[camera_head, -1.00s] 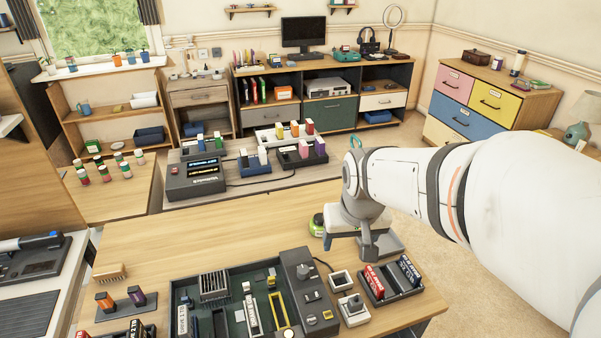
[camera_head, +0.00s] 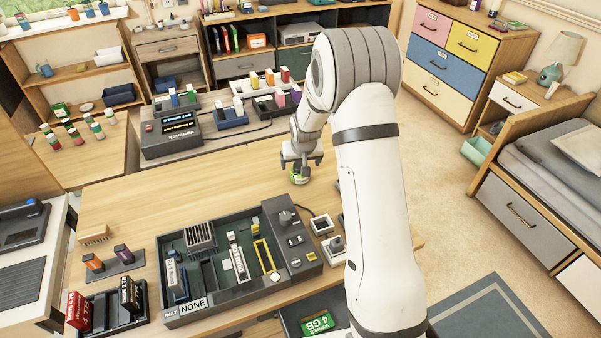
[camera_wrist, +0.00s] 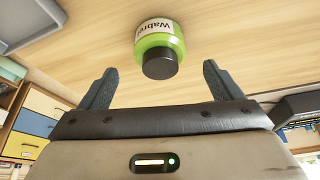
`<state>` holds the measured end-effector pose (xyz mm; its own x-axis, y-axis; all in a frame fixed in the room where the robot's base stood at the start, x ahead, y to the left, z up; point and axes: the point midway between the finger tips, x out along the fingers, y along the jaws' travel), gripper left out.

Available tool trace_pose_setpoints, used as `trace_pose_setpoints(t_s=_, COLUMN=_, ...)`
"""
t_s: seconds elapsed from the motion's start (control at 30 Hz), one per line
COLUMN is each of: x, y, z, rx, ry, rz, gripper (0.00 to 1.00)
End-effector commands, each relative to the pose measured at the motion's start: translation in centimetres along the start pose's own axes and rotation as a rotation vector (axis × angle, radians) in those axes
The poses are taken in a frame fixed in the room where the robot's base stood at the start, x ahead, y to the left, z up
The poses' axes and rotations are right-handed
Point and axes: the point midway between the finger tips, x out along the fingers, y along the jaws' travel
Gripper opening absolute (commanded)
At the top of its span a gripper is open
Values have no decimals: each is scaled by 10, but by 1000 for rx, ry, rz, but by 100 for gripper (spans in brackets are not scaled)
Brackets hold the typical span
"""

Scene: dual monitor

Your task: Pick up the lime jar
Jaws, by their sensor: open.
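The lime jar (camera_wrist: 160,44) has a green body, a white label with dark lettering and a black lid. In the wrist view it stands on the wooden table (camera_wrist: 240,40), ahead of my gripper (camera_wrist: 160,88) and roughly centred between the two fingers. My gripper is open, with nothing between its fingertips. In the head view the jar (camera_head: 299,175) shows as a small green shape on the table (camera_head: 190,197), just below my gripper (camera_head: 300,163), which hides part of it. I cannot tell the exact gap between them.
A dark console tray (camera_head: 225,255) with several parts lies in front on the table. A small joystick box (camera_head: 335,247) stands beside it, close to my arm. Behind is a second bench with devices (camera_head: 180,132). The table left of the jar is clear.

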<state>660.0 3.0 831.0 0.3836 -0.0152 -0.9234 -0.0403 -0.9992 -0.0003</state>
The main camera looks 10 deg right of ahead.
Motion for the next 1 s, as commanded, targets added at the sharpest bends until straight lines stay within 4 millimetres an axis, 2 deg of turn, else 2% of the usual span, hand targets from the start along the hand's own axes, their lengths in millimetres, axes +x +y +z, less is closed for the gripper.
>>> trace_pose_setpoints(t_s=0.5, x=58, y=-1, z=-1, rx=-2, ry=-3, rz=0, gripper=86)
trace_pose_setpoints(t_s=0.8, x=61, y=-1, z=-1, rx=-2, ry=-1, rz=-1, gripper=85)
trace_pose_setpoints(t_s=1.0, x=61, y=-1, z=-1, rx=-2, ry=-1, rz=-1, gripper=69)
